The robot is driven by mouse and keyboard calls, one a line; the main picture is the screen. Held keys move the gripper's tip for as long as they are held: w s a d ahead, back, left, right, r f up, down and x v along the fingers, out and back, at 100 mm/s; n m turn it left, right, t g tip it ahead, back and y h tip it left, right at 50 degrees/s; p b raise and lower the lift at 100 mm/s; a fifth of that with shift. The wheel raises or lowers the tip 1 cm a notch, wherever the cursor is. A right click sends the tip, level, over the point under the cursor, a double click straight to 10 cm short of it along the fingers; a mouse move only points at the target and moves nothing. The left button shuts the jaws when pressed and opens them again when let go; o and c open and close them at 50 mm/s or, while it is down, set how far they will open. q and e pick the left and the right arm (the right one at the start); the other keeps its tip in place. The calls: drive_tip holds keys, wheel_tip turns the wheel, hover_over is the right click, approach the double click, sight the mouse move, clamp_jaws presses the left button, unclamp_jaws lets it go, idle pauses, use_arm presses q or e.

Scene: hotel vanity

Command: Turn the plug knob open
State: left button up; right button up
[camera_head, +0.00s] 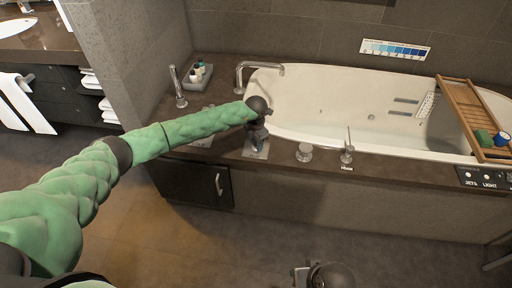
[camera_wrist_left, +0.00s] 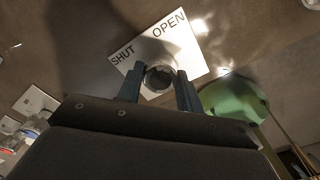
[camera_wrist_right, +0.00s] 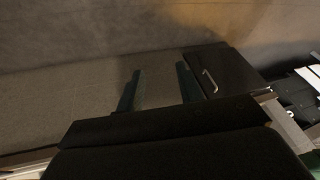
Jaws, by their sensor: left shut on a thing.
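The plug knob (camera_wrist_left: 160,77) is a round metal knob on a white plate (camera_wrist_left: 190,47) marked SHUT and OPEN, seen in the left wrist view. In the head view the plate (camera_head: 256,153) lies on the brown tub ledge, and my gripper mostly hides the knob. My left gripper (camera_wrist_left: 158,88) is shut on the knob, one finger on each side. It points down at the ledge in the head view (camera_head: 257,143). My right gripper (camera_wrist_right: 158,88) is open and empty, low in front of the tub, with its fingers apart.
The white bathtub (camera_head: 330,95) lies behind the ledge. A spout (camera_head: 258,67) and a tall tap (camera_head: 178,85) stand left. Another knob (camera_head: 304,152) and a lever (camera_head: 347,148) stand right of my left gripper. A wooden caddy (camera_head: 465,110) spans the tub. The floor in front is clear.

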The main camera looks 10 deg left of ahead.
use_arm(q)
drive_tip(key=shift+w+f+m+b, duration=0.1)
drive_tip(key=shift+m+b, duration=0.9)
drive_tip(key=shift+m, duration=0.1)
drive_tip(key=m+b, duration=0.1)
drive_tip(key=m, duration=0.1)
drive_tip(key=m+b, duration=0.1)
drive_tip(key=b, duration=0.1)
drive_tip(key=shift+r+m+b, duration=0.2)
drive_tip(key=shift+m+b, duration=0.1)
drive_tip(key=shift+m, duration=0.1)
use_arm(e)
drive_tip(key=w+a+f+t, duration=0.1)
drive_tip(key=a+f, duration=0.1)
drive_tip(key=f, duration=0.9)
drive_tip(key=w+a+f+t, duration=0.1)
drive_tip(key=f, duration=1)
drive_tip(key=shift+a+t+y, duration=0.3)
drive_tip(key=shift+a+y, duration=0.05)
drive_tip(key=shift+y, duration=0.05)
drive_tip(key=shift+f, duration=0.1)
use_arm(q)
drive_tip(key=o, duration=1)
